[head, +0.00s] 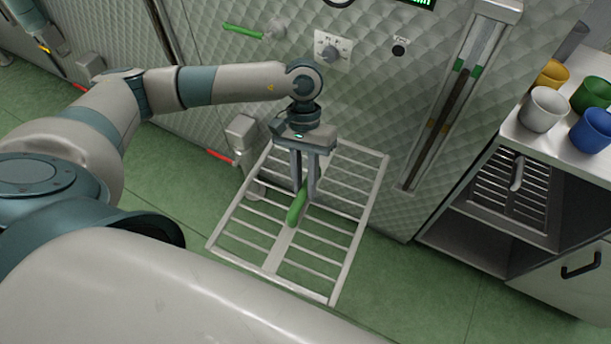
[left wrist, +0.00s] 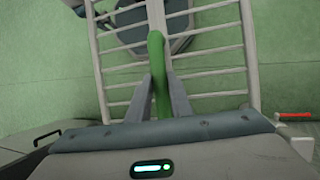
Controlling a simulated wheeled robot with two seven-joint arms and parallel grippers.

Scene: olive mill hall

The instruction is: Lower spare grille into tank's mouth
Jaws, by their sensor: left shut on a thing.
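A large pale metal grille (head: 278,255) with many crossbars hangs tilted over the green floor in front of a quilted steel tank wall (head: 385,100). A green handle (head: 298,208) rises from its middle strip. My left gripper (head: 304,192) is shut on this handle. In the left wrist view the handle (left wrist: 160,70) stands between the two fingers, with the grille's bars (left wrist: 249,40) beyond. I cannot make out the tank's mouth in either view.
A steel cart (head: 505,130) at right carries several coloured cups; a second, darker grille (head: 505,192) with a grey handle sits on its shelf. A green lever (head: 243,31), a dial plate (head: 333,50) and a red-handled lever (head: 221,156) stick out from the wall.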

